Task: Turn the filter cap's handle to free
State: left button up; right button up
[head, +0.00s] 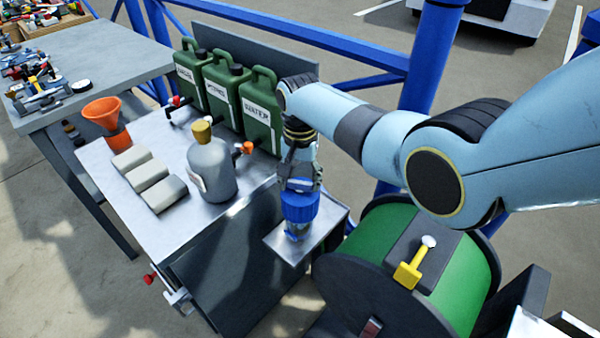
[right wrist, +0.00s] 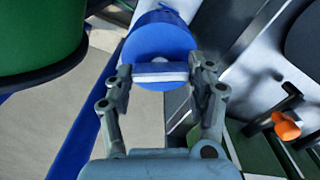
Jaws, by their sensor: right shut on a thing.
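The blue filter cap (head: 299,207) sits on an upright fitting above a small metal shelf at the right end of the workbench. In the right wrist view the round cap (right wrist: 158,38) shows a straight bar handle (right wrist: 160,76) across its face, lying level in the picture. My right gripper (head: 300,184) reaches down onto the cap from above. In the right wrist view its fingers (right wrist: 160,73) are at the two ends of the handle and are shut on it. My left gripper is not in view.
Green canisters (head: 262,108) stand behind, with a grey bottle (head: 210,170), pale blocks (head: 148,178) and an orange funnel (head: 104,112) on the workbench. A green reel (head: 455,262) with a yellow handle (head: 408,275) stands close right. Blue rails run behind.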

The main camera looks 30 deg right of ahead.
jog(key=n+p, duration=0.1)
jog(key=n, duration=0.1)
jog(key=shift+r+n, duration=0.1)
jog(key=shift+n, duration=0.3)
jog(key=n+p, duration=0.1)
jog(key=n, duration=0.2)
jog(key=shift+n, duration=0.3)
jog(key=n+p, duration=0.1)
jog(key=n, duration=0.5)
jog(key=o, duration=1.2)
